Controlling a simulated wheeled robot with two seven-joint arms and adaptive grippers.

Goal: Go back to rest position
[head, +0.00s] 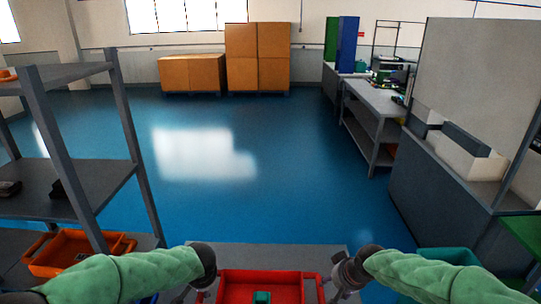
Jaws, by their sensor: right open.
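My two green-sleeved arms come in from the lower left and lower right corners. My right gripper (334,294) is at the bottom edge, just right of a red tray (283,291), and is open with nothing seen in it. My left gripper (191,295) is at the bottom edge, left of the tray. It is small and partly cut off, so its fingers are not clear. A small green object (262,297) shows inside the tray at the frame's bottom edge. The tray's near side is out of view.
A grey workstation (440,195) and workbench (374,105) line the right. Cardboard boxes (258,58) stand far back. The blue floor (270,150) between is clear.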

